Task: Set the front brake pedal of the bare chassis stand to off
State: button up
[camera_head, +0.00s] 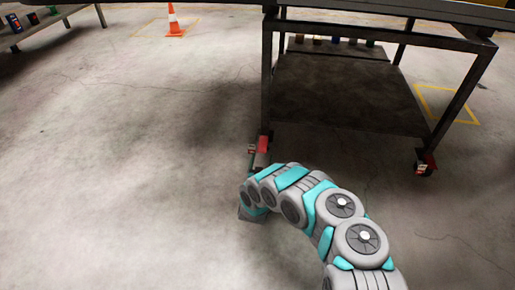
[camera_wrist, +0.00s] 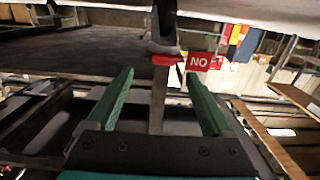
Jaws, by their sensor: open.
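The bare chassis stand (camera_head: 269,75) is a dark metal frame on castors. Its front left castor has a red part (camera_head: 263,143), seemingly the brake pedal, with a small label (camera_head: 252,150) beside it. The wrist view is upside down: the castor (camera_wrist: 165,25) is at top, the red part (camera_wrist: 165,59) below it, and the stand leg (camera_wrist: 157,100) runs down from there.
Another castor with a red pedal (camera_head: 430,160) is at the right. An orange cone (camera_head: 174,20) stands farther back, and a bench (camera_head: 50,22) is at upper left. The floor at left is clear.

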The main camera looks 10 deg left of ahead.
aim_at(262, 150)
jog(key=w, duration=0.1)
jog(key=w+b, duration=0.1)
jog(key=w, duration=0.1)
jog(key=w+f+b, duration=0.1)
jog(key=w, duration=0.1)
jog(key=shift+w+a+f, duration=0.1)
jog(key=shift+w+a, duration=0.15)
jog(key=shift+a, duration=0.15)
jog(key=shift+w, duration=0.8)
grip_shut()
